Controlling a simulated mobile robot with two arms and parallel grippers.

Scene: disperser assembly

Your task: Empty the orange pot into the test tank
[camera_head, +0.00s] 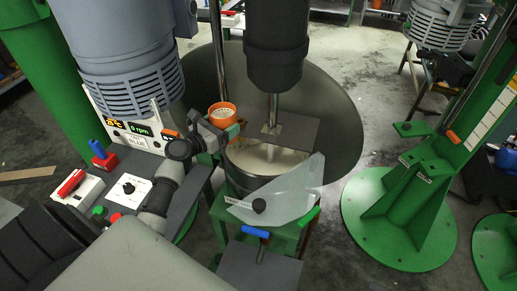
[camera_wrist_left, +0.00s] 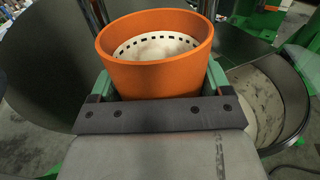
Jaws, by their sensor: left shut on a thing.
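The orange pot (camera_head: 222,115) is upright at the end of my left arm, up and left of the test tank. My left gripper (camera_head: 218,132) is shut on it. In the left wrist view the orange pot (camera_wrist_left: 155,52) sits between the green fingers of my left gripper (camera_wrist_left: 155,90), with a pale inside and a ring of dark marks. The test tank (camera_head: 236,178) is a metal vessel with pale contents, under the mixer shaft. It shows partly at the right of the left wrist view (camera_wrist_left: 290,88). My right gripper is not in view.
A grey plate (camera_head: 290,132) sits around the shaft above the tank, and a clear guard (camera_head: 290,195) stands at its front right. A large dark round shield (camera_head: 335,110) is behind. The control panel (camera_head: 122,190) with buttons is at the left. A green stand (camera_head: 400,210) is at the right.

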